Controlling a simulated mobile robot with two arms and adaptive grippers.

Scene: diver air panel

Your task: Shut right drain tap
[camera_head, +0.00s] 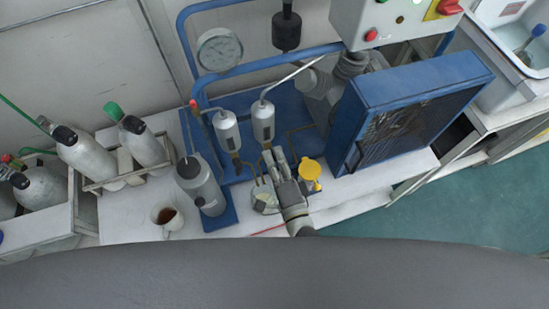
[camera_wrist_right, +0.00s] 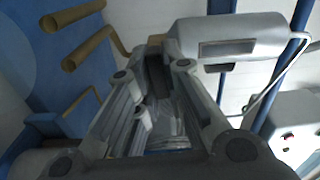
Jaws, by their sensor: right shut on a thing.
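Two grey filter cylinders hang on the blue panel in the head view, the left one (camera_head: 228,132) and the right one (camera_head: 263,120). A brass drain tap (camera_head: 267,146) is at the lower end of the right cylinder. My right gripper (camera_head: 273,158) reaches up to it from below, its fingers closed around the tap. In the right wrist view, the fingertips (camera_wrist_right: 165,52) meet at a brass piece (camera_wrist_right: 155,40) at the end of the grey cylinder (camera_wrist_right: 230,38). The fingers hide most of the tap, so its turned position cannot be told. My left gripper is not in view.
A yellow-capped item (camera_head: 310,171) and a clear jar (camera_head: 264,197) stand close to the right gripper. A grey canister (camera_head: 201,183), a mug (camera_head: 166,217) and gas cylinders (camera_head: 90,155) are at left. A blue radiator-like box (camera_head: 420,80) is at right.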

